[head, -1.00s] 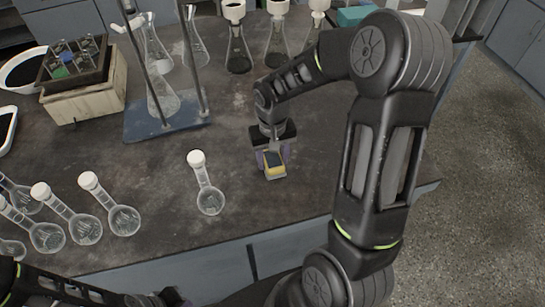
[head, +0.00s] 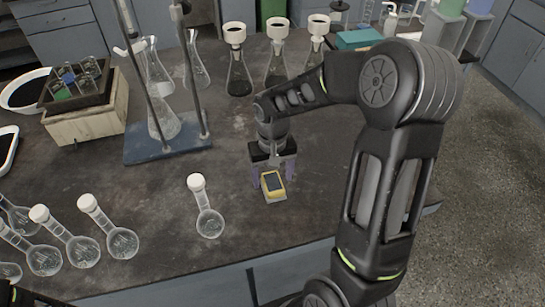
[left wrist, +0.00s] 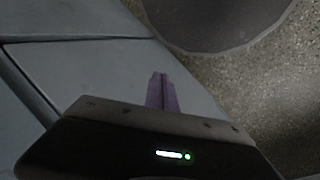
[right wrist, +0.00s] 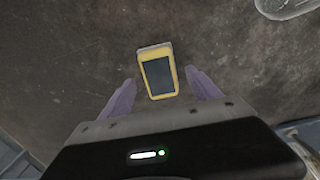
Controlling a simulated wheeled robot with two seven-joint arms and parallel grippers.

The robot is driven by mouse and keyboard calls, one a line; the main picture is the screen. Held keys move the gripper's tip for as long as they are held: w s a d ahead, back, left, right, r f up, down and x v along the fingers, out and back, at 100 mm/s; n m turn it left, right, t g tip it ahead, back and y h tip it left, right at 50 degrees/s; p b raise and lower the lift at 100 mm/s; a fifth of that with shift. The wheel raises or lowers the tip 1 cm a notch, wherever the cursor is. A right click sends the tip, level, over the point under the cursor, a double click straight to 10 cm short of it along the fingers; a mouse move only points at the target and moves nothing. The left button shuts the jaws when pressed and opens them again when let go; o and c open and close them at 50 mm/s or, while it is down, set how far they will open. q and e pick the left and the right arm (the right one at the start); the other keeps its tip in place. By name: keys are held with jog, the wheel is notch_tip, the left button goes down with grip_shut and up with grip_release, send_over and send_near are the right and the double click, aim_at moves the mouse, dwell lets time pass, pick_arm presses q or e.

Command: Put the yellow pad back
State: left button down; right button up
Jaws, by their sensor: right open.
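The yellow pad (head: 272,186), with a dark face, lies on the dark bench top near its front edge. A light grey edge shows along one side of it. In the right wrist view the pad (right wrist: 158,77) lies between the spread purple fingers, with a gap on each side. My right gripper (head: 272,176) is open and empty, just above and behind the pad. My left gripper (left wrist: 161,78) has its purple fingers together with nothing seen between them. It hangs in front of the grey cabinet side, over the floor.
A round flask (head: 207,219) stands left of the pad, and several more stand at far left. A blue-based stand (head: 165,146) and a wooden box (head: 88,124) are farther back. Conical flasks (head: 277,72) line the rear. Bench around the pad is clear.

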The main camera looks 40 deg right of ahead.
aim_at(272, 181)
notch_tip(272, 181, up, 10)
jog(key=shift+f, duration=0.2)
dwell(0.8)
